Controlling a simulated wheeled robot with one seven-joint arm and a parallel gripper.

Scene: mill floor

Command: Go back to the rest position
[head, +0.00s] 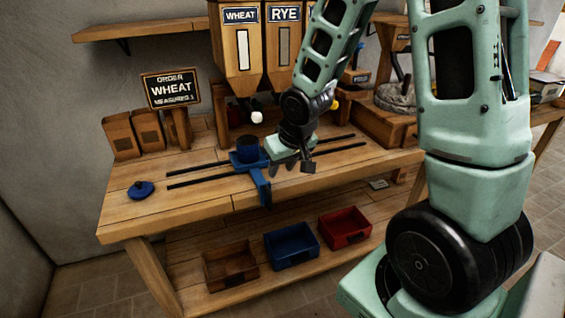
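My gripper (293,163) hangs at the end of my arm, low over the wooden workbench (215,205), near the bench's middle. The gripper and cup look apart, but depth is hard to judge. The fingers are small and partly hidden, so I cannot tell whether they are open or shut. I see nothing clearly held in them.
Wheat (241,58) and rye (284,50) hoppers stand behind the gripper. An order sign (171,89) reads wheat. A blue lid (141,189) lies on the bench's left. Brown (230,267), blue (291,246) and red (344,228) bins sit on the lower shelf. A millstone (396,97) is at right.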

